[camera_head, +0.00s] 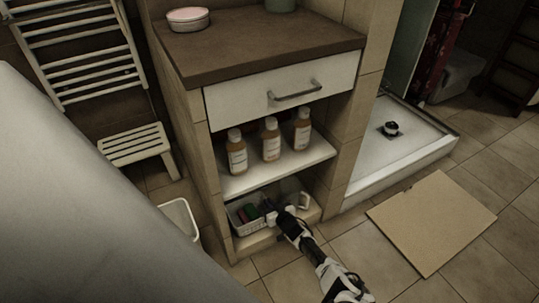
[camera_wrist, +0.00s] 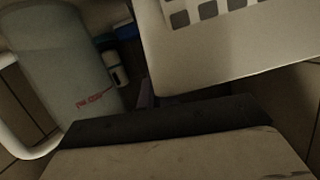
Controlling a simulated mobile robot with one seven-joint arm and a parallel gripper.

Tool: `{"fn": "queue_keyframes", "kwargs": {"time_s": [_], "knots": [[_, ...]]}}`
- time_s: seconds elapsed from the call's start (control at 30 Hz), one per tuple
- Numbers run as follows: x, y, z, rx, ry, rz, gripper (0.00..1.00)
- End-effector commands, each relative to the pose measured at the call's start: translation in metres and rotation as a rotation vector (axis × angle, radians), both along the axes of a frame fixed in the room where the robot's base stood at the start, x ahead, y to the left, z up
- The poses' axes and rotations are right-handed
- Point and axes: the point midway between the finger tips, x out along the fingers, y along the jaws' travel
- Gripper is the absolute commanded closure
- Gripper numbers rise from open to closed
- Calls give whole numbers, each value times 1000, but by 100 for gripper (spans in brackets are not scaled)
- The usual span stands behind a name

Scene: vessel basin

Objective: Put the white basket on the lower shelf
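The white basket (camera_head: 236,222) stands in the bottom compartment of the cabinet, on its left side, with dark, green and red items inside. My gripper (camera_head: 272,212) reaches into this compartment at the basket's right end. In the wrist view, a pale wall with square holes, apparently the basket (camera_wrist: 235,45), fills the upper right, close to my gripper (camera_wrist: 147,95). The fingertips are mostly hidden, so I cannot tell whether they are open, shut or touching the basket. The lower shelf (camera_head: 252,243) shows as a pale strip in front of the basket.
A pale mug (camera_wrist: 70,65) with red writing is close on the left in the wrist view; a white handled item (camera_head: 304,200) is right of my gripper. Three bottles (camera_head: 270,140) stand on the shelf above. A flat tan board (camera_head: 430,220) lies on the floor at right.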

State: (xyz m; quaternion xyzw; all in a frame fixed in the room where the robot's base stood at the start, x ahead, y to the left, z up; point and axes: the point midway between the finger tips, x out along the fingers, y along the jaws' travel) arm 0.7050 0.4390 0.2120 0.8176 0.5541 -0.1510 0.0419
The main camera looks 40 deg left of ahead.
Motion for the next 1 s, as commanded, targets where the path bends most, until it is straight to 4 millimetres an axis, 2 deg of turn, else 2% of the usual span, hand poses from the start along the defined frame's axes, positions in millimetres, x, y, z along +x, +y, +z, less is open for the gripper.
{"fn": "queue_keyframes", "kwargs": {"time_s": [0.03,0.1,0.47,0.6,0.67,1.0], "knots": [[-1,0,-14,-2,1,0,100],[0,1,-20,0,0,1,100],[0,0,-22,1,0,-1,100],[0,0,-21,0,0,-1,81],[0,0,-21,0,0,-1,75],[0,0,-17,0,0,-1,75]]}}
